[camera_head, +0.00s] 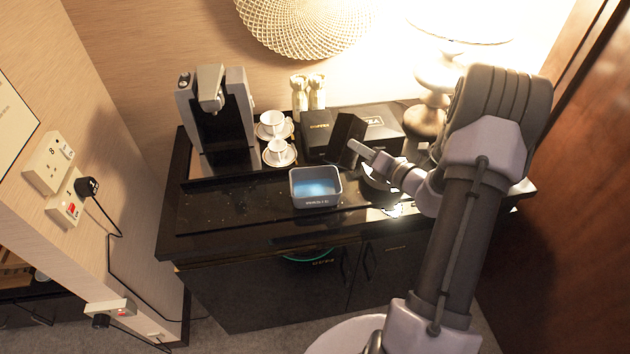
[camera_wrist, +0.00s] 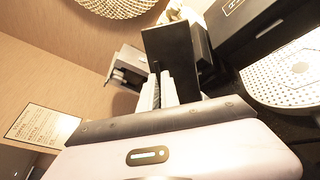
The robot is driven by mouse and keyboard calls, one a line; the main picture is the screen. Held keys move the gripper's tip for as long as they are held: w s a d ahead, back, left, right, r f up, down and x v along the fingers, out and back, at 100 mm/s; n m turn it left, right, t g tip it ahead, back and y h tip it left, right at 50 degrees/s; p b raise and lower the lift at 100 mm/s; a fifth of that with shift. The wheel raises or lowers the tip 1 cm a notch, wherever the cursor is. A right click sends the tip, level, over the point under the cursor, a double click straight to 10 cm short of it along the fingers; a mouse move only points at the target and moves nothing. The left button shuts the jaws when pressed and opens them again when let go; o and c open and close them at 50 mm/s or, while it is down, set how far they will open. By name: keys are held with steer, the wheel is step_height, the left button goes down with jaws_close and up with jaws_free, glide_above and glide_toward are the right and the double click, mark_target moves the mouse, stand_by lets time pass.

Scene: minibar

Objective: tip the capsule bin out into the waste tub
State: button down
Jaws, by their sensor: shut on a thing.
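The capsule bin (camera_head: 346,133) is a black box-shaped piece, held tilted above the counter by the black boxes. My gripper (camera_head: 357,151) is shut on it. In the wrist view, the bin's flat black face (camera_wrist: 171,55) stands just beyond my fingers (camera_wrist: 162,92). Its inside is hidden in both views, so I cannot tell what it holds. The waste tub (camera_head: 317,203) is a small grey open tub with a bluish inside, standing upright on the counter. The bin is up and to the right of the tub in the head view, apart from it.
The coffee machine (camera_head: 215,115) stands at the counter's left. White cups (camera_head: 279,153) on saucers are beside it. Black boxes (camera_head: 385,128) and a lamp (camera_head: 433,75) stand behind and to the right of the bin. The counter's front left (camera_head: 235,212) is clear.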

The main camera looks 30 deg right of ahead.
mark_target(344, 155)
steer(key=shift+a+f+n+h+b, duration=0.25)
steer(key=shift+a+n+b, duration=0.35)
steer(key=shift+b, duration=0.2)
steer(key=shift+a+f+n+h+b, duration=0.25)
steer(key=shift+a+n+b, duration=0.2)
steer(key=shift+n+b, duration=0.3)
stand_by(0.5)
steer(key=shift+a+r+n+g+h+b, duration=0.3)
steer(key=shift+a+r+n+b, duration=0.2)
steer(key=shift+a+n, duration=0.2)
stand_by(0.5)
steer(key=shift+a+f, duration=0.15)
steer(key=shift+a, duration=0.05)
steer(key=shift+a+f+n+b, duration=0.15)
steer(key=shift+a+n+b, duration=0.15)
steer(key=shift+b, duration=0.2)
steer(key=shift+a+f+n+b, duration=0.15)
steer(key=shift+a+n+b, duration=0.1)
steer(key=shift+a+b, duration=0.3)
steer(key=shift+a, duration=0.25)
steer(key=shift+a+n+h+b, duration=0.8)
steer(key=shift+a+n+b, duration=0.65)
steer(key=shift+b, duration=0.45)
steer(key=shift+r, duration=0.25)
